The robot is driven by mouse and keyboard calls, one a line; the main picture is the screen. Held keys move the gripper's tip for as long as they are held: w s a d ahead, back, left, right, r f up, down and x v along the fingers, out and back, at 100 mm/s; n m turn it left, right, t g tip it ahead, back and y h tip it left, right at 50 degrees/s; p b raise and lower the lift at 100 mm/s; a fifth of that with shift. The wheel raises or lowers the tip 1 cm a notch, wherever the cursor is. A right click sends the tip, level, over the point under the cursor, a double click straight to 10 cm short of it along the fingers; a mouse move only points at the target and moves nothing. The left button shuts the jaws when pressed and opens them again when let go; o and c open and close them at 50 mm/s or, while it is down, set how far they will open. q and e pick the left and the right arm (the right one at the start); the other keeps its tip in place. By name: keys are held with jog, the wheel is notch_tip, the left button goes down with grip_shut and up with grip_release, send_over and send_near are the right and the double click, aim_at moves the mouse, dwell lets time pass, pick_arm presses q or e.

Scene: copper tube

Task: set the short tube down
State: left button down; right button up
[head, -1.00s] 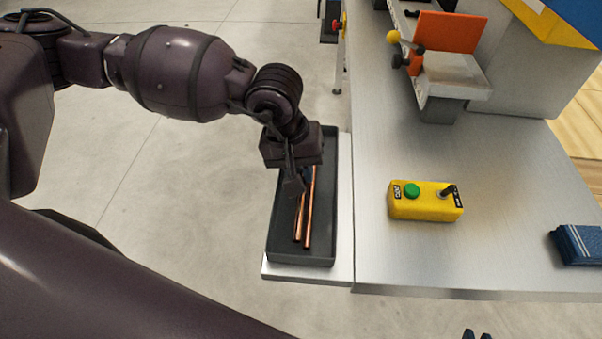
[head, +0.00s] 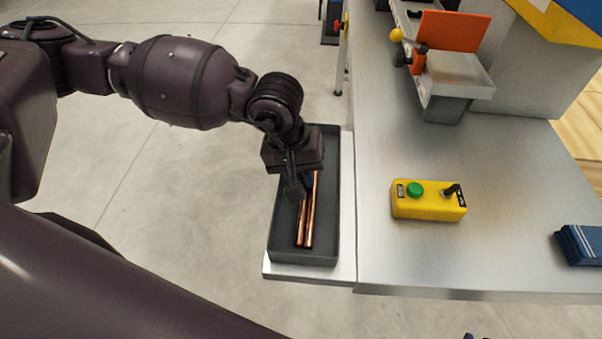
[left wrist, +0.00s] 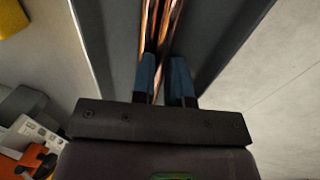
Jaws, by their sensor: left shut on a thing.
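Two copper tubes lie side by side, lengthwise, in the dark grey tray. The left tube (head: 300,225) and the right tube (head: 311,215) are close together; I cannot tell which is the short one. My left gripper (head: 300,190) reaches down into the tray (head: 287,255) over the tubes. In the left wrist view its blue fingertips (left wrist: 165,80) are shut around copper tube (left wrist: 152,30), with more copper close beside it. My right gripper is not clearly in view.
The tray sits on a light ledge (head: 345,270) at the left of the steel bench (head: 430,260). A yellow control box (head: 428,207) with a green button stands right of it. A blue stack (head: 580,243) lies farther right. A machine with an orange plate (head: 453,38) stands behind.

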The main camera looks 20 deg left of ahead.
pick_arm(q)
jog(key=c, duration=1.1)
grip_release()
jog(key=shift+s+f, duration=0.25)
jog(key=shift+f, duration=0.6)
jog(key=shift+w+r+p, duration=0.1)
jog(key=shift+r+p, duration=0.3)
jog(key=shift+r, duration=0.05)
jog(key=v, duration=1.2)
jog(key=shift+w+d+r+p, duration=0.1)
jog(key=shift+w+r+p, duration=0.2)
jog(key=shift+r, duration=0.2)
pick_arm(e)
jog(key=shift+s+d+r, duration=0.15)
jog(key=shift+s+r, duration=0.05)
jog(key=shift+s, duration=0.05)
jog(key=shift+w, duration=0.1)
